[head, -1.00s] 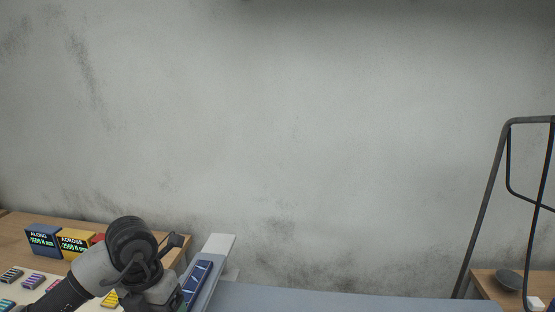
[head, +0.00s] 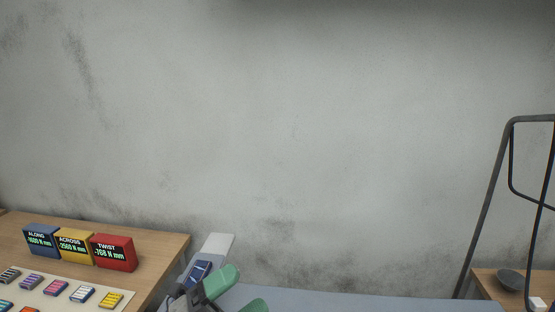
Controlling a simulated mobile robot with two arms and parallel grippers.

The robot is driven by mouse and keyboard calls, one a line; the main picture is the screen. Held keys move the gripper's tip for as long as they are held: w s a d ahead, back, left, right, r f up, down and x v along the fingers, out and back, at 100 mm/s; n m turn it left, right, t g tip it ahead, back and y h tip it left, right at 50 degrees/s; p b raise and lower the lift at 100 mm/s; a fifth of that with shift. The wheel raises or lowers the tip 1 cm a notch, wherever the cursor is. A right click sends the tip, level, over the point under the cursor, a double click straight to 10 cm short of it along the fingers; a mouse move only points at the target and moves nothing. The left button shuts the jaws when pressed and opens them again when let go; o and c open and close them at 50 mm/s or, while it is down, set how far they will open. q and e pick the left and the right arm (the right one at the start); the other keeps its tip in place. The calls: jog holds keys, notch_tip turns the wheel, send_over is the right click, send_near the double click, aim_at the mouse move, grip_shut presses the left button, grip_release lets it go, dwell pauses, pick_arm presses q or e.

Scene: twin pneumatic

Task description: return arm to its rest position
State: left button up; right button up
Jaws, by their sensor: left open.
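My left gripper (head: 240,291) shows at the bottom of the head view, left of centre. Its two green fingers are spread apart, with nothing seen between them. It is in front of the near part of a pale bar with a blue panel (head: 200,271), and hides part of it. The lower part of the gripper and most of the left arm are cut off by the bottom edge. My right gripper is not in view.
A wooden table (head: 160,247) at left holds blue (head: 40,240), yellow (head: 74,246) and red (head: 113,252) display boxes. Several coloured blocks lie on a pale mat (head: 70,306). A grey surface (head: 330,300) spans the bottom. At right stand a dark tube frame (head: 485,205) and a bowl (head: 510,280).

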pick_arm(q)
jog(key=w+a+f+n+t+y, duration=0.1)
jog(key=a+f+n+t+y, duration=0.3)
jog(key=n+y, duration=0.5)
jog(key=w+a+f+n+t+y, duration=0.25)
jog(key=a+n+t+y, duration=0.4)
jog(key=n, duration=0.45)
jog(key=s+a+f+n+g+y, duration=0.4)
jog(key=f+n+g+y, duration=0.15)
jog(key=f, duration=0.35)
jog(key=s+f+n+g, duration=0.2)
jog(key=s+f+g, duration=1.05)
jog(key=s, duration=0.65)
notch_tip(320, 180, down, 27)
jog(key=s+a+f+g, duration=0.1)
jog(key=s+f, duration=0.7)
jog(key=s+a+f+g+b, duration=0.1)
jog(key=s+a+f, duration=0.1)
jog(key=s+f, duration=0.6)
jog(key=shift+a+f+m, duration=0.25)
jog(key=shift+f+m, duration=0.15)
jog(key=shift+m, duration=0.05)
